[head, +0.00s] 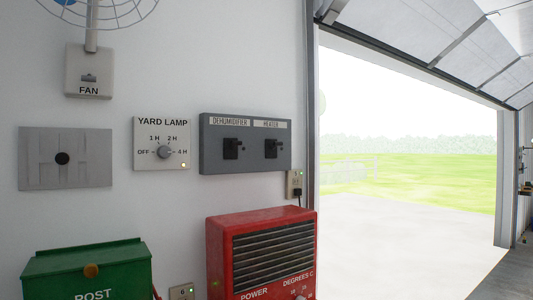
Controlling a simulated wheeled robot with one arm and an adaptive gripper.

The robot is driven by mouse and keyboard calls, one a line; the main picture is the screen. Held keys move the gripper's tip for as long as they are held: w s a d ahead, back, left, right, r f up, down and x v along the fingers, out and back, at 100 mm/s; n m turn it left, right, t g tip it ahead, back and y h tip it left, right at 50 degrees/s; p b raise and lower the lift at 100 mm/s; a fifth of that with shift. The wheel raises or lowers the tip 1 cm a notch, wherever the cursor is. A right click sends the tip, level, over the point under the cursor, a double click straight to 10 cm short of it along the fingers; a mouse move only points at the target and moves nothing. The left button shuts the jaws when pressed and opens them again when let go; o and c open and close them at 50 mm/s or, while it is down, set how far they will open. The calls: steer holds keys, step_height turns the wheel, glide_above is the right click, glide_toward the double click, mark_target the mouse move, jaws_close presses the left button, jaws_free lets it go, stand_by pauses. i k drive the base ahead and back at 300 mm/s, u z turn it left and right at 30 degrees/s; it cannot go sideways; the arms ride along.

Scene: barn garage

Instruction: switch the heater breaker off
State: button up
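A grey breaker box (245,165) is fixed to the white wall in the head view, just left of the open doorway. It bears two black levers under labels. The left lever (232,148) is under "DEHUMIDIFIER". The right one, the heater breaker (271,148), is under a label that seems to read "HEATER". Both levers look alike, and I cannot tell from here which way each is thrown. My gripper is not in view.
A red heater (262,250) stands below the box. A yard lamp dial (165,151), a fan switch (89,78) and a grey plate (65,158) are to the left. A green post box (88,270) is lower left. An outlet with a plug (295,184) is below right.

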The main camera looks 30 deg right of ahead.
mark_target(275, 144)
steer(key=k, duration=0.4)
steer(key=z, duration=1.45)
steer(key=i, duration=1)
steer(key=u, duration=2.6)
